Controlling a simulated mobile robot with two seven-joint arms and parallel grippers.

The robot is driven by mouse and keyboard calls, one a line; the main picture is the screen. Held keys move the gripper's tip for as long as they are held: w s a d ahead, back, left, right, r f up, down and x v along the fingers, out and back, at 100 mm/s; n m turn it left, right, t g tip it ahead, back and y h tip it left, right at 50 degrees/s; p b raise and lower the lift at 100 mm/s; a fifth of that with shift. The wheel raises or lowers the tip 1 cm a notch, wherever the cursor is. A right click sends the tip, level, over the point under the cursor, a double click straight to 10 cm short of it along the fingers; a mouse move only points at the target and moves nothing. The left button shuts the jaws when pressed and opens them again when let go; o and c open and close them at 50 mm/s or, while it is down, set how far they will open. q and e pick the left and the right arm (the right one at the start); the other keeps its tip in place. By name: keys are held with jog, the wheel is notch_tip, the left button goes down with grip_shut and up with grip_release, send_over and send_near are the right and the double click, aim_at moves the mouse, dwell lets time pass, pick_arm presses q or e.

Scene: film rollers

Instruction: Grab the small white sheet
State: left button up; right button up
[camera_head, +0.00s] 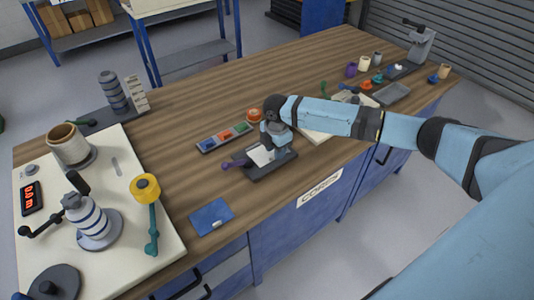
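The small white sheet (259,156) lies on a dark flat stand (270,170) near the front edge of the wooden bench. My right arm reaches in from the right, and my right gripper (269,149) points down at the right side of the sheet. The gripper hides part of the sheet and stand. The fingertips are too small to tell whether they are open or shut, or whether they touch the sheet. My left gripper is not in view.
A purple-handled tool (236,164) sits left of the stand. A tray of coloured blocks (224,136) and an orange round part (254,115) are behind. A blue card (211,217) lies in front left. A white board (120,262) with rollers fills the left end.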

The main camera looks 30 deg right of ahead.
jog(key=shift+f, duration=0.9)
jog(key=shift+c, duration=0.4)
grip_shut()
